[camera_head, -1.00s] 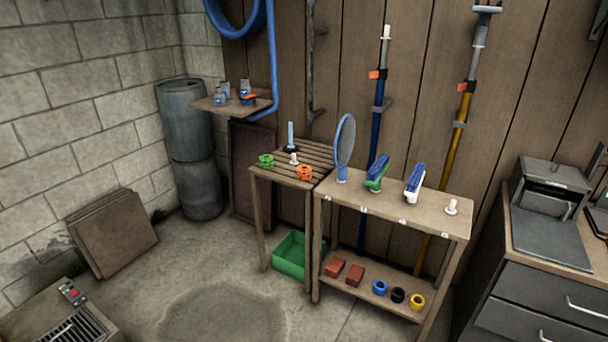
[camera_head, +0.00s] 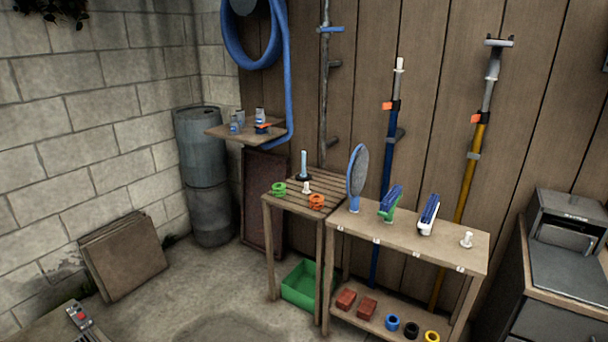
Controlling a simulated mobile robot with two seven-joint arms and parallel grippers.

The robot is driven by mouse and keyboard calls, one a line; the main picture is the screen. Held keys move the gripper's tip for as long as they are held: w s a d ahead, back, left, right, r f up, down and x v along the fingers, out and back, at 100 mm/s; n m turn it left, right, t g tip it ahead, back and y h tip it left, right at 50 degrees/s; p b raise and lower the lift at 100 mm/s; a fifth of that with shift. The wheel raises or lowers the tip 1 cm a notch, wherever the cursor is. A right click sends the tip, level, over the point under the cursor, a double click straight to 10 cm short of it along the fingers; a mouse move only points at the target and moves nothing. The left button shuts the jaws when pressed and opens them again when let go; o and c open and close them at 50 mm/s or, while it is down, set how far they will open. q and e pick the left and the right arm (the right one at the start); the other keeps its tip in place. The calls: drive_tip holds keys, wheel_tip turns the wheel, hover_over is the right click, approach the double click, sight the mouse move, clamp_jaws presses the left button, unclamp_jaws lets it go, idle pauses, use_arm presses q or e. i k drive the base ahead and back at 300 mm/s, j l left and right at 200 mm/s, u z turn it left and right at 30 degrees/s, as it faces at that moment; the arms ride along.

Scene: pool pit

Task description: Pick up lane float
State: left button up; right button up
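No single thing stands out clearly as the lane float. A green ring-shaped piece (camera_head: 279,189) and an orange one (camera_head: 317,201) sit on the slatted wooden table (camera_head: 330,184), with a small white peg-like piece (camera_head: 306,188) between them. On the lower shelf of the wooden bench (camera_head: 375,320) lie a blue ring (camera_head: 392,322), a black ring (camera_head: 411,330) and a yellow ring (camera_head: 432,337), the last cut by the bottom edge. Neither of my grippers shows in this view.
The bench top (camera_head: 450,245) holds a blue-rimmed paddle (camera_head: 358,178), brushes (camera_head: 390,204) and a white peg (camera_head: 467,240). A green bin (camera_head: 300,284) stands under the slatted table. A dark cabinet (camera_head: 560,300) is at right. Bare floor (camera_head: 205,290) lies in front.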

sight(317, 201)
drive_tip(key=i+z, duration=0.1)
drive_tip(key=z, duration=0.3)
drive_tip(key=i+j+z, duration=0.1)
drive_tip(key=z, duration=0.3)
drive_tip(key=i+j+z, duration=0.3)
drive_tip(key=j, duration=0.25)
drive_tip(key=j+z, duration=0.15)
drive_tip(key=i+j+z, duration=0.1)
drive_tip(key=j, duration=0.2)
drive_tip(key=i+j, duration=0.1)
drive_tip(key=j, duration=0.25)
drive_tip(key=i+j+z, duration=0.15)
drive_tip(key=j, duration=0.15)
drive_tip(key=i+j, duration=0.1)
drive_tip(key=j, duration=0.35)
drive_tip(key=i+j, duration=0.15)
drive_tip(key=j, duration=0.25)
drive_tip(key=i+j, duration=0.1)
drive_tip(key=j, duration=0.35)
drive_tip(key=i+j, duration=0.1)
drive_tip(key=j, duration=0.35)
